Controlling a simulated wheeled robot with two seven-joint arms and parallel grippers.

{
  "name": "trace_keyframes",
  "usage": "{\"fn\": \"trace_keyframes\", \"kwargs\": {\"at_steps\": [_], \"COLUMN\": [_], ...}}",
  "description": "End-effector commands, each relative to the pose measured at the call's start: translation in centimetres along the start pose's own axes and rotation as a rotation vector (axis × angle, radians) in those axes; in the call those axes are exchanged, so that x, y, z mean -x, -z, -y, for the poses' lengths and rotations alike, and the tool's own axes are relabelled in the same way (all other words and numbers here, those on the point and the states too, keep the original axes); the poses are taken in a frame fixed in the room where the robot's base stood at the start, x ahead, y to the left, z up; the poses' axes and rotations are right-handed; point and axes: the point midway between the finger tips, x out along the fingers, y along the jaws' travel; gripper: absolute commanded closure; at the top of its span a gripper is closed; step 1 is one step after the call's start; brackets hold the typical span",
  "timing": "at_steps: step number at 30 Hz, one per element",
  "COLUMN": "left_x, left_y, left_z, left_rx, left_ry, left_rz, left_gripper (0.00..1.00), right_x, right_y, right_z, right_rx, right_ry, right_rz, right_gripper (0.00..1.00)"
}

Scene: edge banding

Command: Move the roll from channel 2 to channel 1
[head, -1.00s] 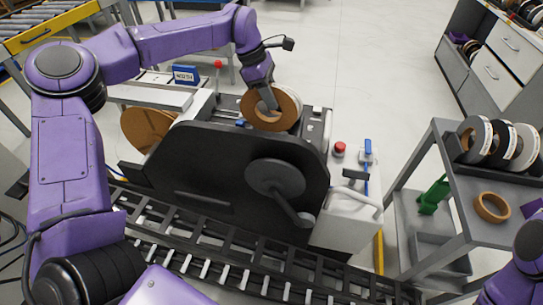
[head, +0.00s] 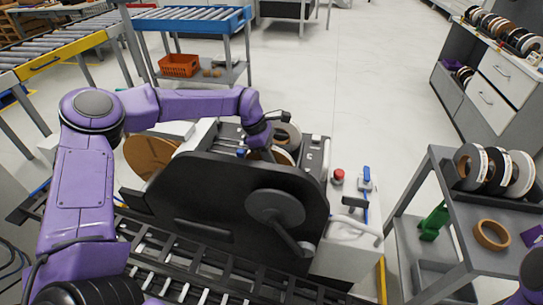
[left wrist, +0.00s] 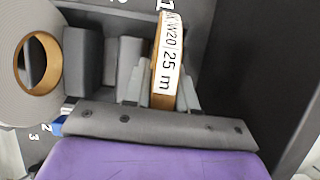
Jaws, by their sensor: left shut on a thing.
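My left gripper (left wrist: 160,92) is shut on a narrow roll (left wrist: 168,65) with a brown rim and a white label reading "W20 25 m". In the left wrist view the roll stands edge-on between the fingers, in line with the mark "1" at the top. In the head view the left gripper (head: 263,150) is low behind the black plate, and the held roll (head: 284,158) is partly hidden there. Whether it rests on the channel floor cannot be told. My right gripper is out of view; only part of that arm shows at lower right.
A grey roll with a brown core (left wrist: 14,75) stands left of the held one, near marks 2 and 3. The black front plate (head: 220,205) with a crank blocks the near side. A grey cart (head: 440,180) with several rolls stands at right.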

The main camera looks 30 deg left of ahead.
Motion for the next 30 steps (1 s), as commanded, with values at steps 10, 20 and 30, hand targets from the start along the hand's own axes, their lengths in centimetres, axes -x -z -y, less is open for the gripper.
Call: {"fn": "trace_keyframes", "kwargs": {"at_steps": [10,20,30], "left_x": [-0.1,3.8,11.5], "left_y": [0.1,-0.1,-0.2], "left_z": [0.0,-0.1,-0.1], "left_rx": [0.000,0.001,0.001], "left_ry": [0.000,-0.005,-0.003], "left_rz": [0.000,0.004,0.001], "left_gripper": [0.49,0.49,0.49], "right_x": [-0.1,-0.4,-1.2], "right_y": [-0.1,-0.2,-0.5], "right_z": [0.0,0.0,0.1], "right_rx": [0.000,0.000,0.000], "right_ry": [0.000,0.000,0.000], "right_rz": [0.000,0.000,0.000], "right_gripper": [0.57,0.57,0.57]}}
